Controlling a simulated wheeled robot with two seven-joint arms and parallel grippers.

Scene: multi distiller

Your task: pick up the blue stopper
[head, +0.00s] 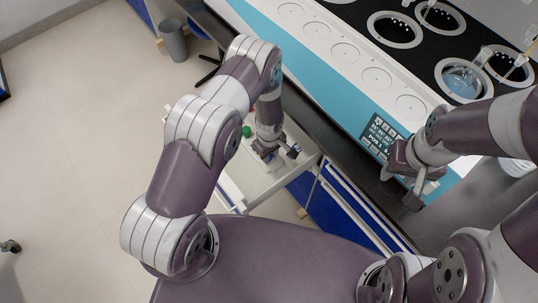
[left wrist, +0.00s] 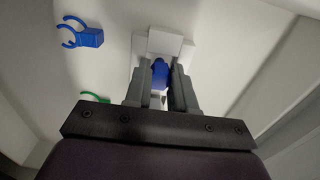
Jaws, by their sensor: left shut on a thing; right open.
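The blue stopper (left wrist: 160,72) is between the two fingers of my left gripper (left wrist: 161,88), which is shut on it. A white block-like holder (left wrist: 165,42) is right behind and around the stopper in the left wrist view; I cannot tell whether the stopper still touches it. In the head view my left gripper (head: 268,152) reaches down into the pale drawer or tray, and its fingers hide most of the stopper. My right gripper (head: 411,187) is open and empty, in front of the teal machine's control panel.
A blue clip (left wrist: 84,37) and a green clip (left wrist: 95,97) lie to the left on the pale tray floor (left wrist: 112,60). Tray walls rise close at both sides. The teal distiller (head: 330,75) with several round openings stands on the dark counter. A grey bin (head: 173,42) stands on the floor.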

